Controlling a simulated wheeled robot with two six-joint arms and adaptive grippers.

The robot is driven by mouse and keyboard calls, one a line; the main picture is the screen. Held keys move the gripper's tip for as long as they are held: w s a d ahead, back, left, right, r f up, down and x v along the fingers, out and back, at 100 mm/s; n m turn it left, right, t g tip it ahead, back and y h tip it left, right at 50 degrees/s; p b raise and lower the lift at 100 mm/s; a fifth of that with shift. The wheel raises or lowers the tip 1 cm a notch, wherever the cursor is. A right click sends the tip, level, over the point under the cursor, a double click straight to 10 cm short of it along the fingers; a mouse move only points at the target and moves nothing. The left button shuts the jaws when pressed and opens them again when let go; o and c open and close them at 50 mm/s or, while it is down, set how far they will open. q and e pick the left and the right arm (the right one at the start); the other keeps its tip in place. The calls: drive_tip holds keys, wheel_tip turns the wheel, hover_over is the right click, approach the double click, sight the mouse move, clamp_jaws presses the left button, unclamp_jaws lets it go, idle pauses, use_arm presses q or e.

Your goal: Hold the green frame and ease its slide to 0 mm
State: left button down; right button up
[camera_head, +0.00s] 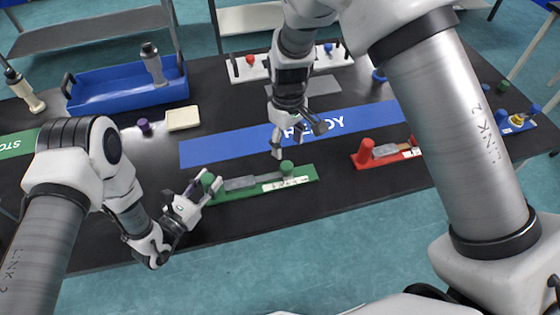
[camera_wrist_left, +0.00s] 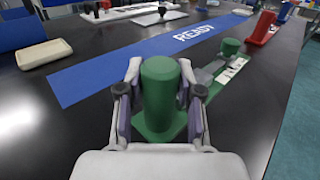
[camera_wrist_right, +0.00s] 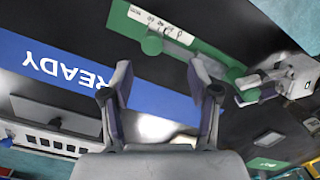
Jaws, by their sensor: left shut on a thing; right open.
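The green frame (camera_head: 245,190) lies on the black table in front of the blue READY strip, with a green post at its left end, a grey slide (camera_head: 240,183) and a green knob (camera_head: 287,168) near its right end beside a white scale. My left gripper (camera_head: 208,188) is shut on the green post (camera_wrist_left: 159,92) at the left end. My right gripper (camera_head: 292,152) is open and empty, pointing down above the knob. The right wrist view shows the knob (camera_wrist_right: 152,45) beyond its fingers (camera_wrist_right: 163,95). The scale's reading is too small to tell.
A red frame (camera_head: 385,153) lies to the right, and a blue one (camera_head: 515,122) at the far right. The blue READY strip (camera_head: 230,147) lies behind the green frame. A blue bin (camera_head: 120,93) with a grey bottle and a cream tray (camera_head: 183,118) stand at the back left.

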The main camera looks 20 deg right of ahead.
sight(287, 165)
drive_tip(key=w+d+r+m+g+y, duration=0.25)
drive_tip(key=w+d+m, duration=0.2)
drive_tip(key=m, duration=1.05)
drive_tip(key=shift+y, duration=0.25)
drive_tip(key=x, duration=1.3)
drive_tip(key=shift+w+a+f, duration=0.1)
drive_tip(key=shift+w+f, duration=0.15)
drive_tip(key=shift+f, duration=0.1)
drive_tip(key=shift+c, duration=0.4)
clamp_jaws()
